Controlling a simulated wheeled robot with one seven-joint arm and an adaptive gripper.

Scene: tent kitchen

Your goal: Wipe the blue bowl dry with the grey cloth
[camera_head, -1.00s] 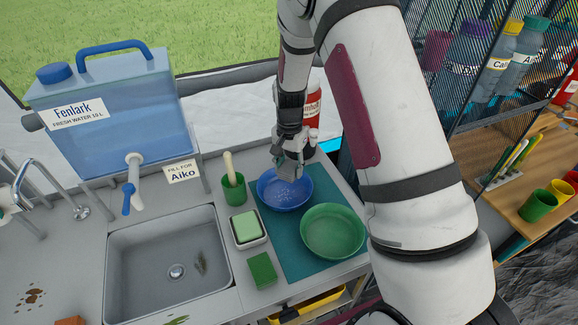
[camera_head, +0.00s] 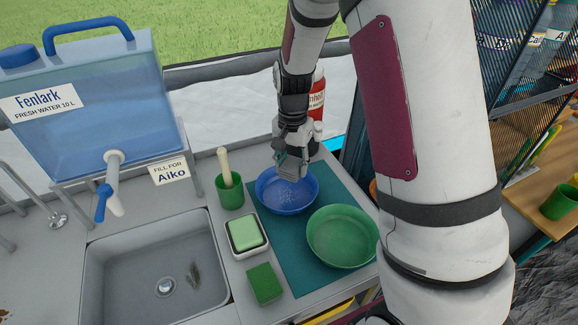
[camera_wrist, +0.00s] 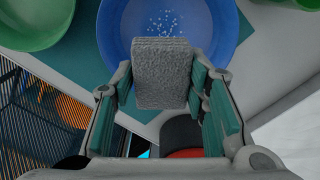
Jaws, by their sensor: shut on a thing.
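The blue bowl (camera_head: 285,196) sits upright on a teal mat (camera_head: 300,264) on the counter. Pale droplets show on its inside floor, clearest in the wrist view (camera_wrist: 165,24). My gripper (camera_head: 291,160) is above the bowl's far side, pointing down. It is shut on the grey cloth (camera_wrist: 163,73), a folded pad that also shows under the fingers in the head view (camera_head: 290,164). In the wrist view the cloth covers part of the bowl's near rim. I cannot tell whether the cloth touches the bowl.
A green bowl (camera_head: 342,237) stands close to the right on the mat. To the left are a green cup with a brush (camera_head: 230,193), a soap dish (camera_head: 245,235), a green sponge (camera_head: 265,284) and the sink (camera_head: 150,268). A red bottle (camera_head: 317,95) stands behind my gripper.

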